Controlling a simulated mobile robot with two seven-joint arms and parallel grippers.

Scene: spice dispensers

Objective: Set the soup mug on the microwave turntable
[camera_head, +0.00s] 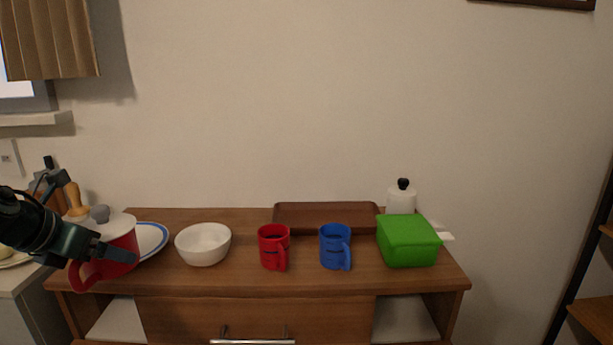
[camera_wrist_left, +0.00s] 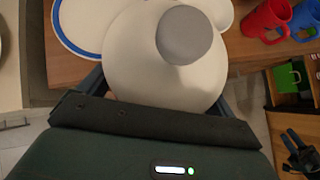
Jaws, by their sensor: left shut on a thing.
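The soup mug (camera_head: 122,242) is a large red mug with a white lid and a grey knob, at the left end of the wooden cabinet in the head view. My left gripper (camera_head: 118,254) is shut on it, with its handle toward the lower left. In the left wrist view the white lid (camera_wrist_left: 150,65) and knob fill the middle and hide most of the mug and the fingertips. A dark shape (camera_wrist_left: 300,152) at the lower right of that view looks like my right gripper, but its jaws are unclear. No microwave or turntable shows.
A blue-rimmed plate (camera_head: 152,240) lies close behind the mug. To its right stand a white bowl (camera_head: 203,244), a red mug (camera_head: 273,246), a blue mug (camera_head: 335,246) and a green box (camera_head: 407,241). A brown tray (camera_head: 325,216) lies behind them.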

